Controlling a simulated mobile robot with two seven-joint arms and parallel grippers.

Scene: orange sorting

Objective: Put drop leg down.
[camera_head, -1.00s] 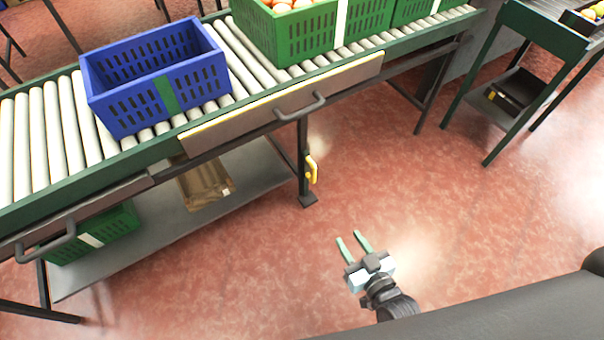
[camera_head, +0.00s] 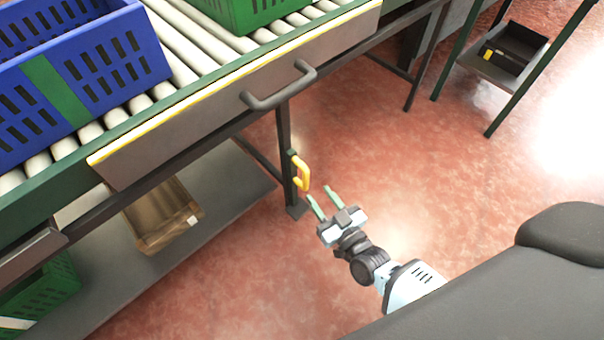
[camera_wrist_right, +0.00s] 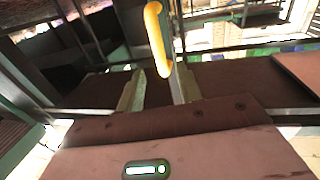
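The dark leg (camera_head: 284,135) runs from under the conveyor's front edge to a dark foot (camera_head: 297,210) low near the floor. It looks roughly upright. A yellow handle (camera_head: 304,174) is fixed to its lower part. The handle also shows at the top centre of the right wrist view (camera_wrist_right: 158,42). My right gripper (camera_head: 320,193) is open and empty, just in front and to the right of the handle in the head view. In the right wrist view its fingers (camera_wrist_right: 156,74) point toward the handle, with a gap between them. My left gripper is not in view.
A roller conveyor (camera_head: 190,55) carries a blue crate (camera_head: 50,85) and a green crate (camera_head: 240,14). A grey front panel (camera_head: 215,115) has a dark bar handle (camera_head: 282,92). A cardboard box (camera_head: 165,215) lies on the lower shelf (camera_head: 225,190).

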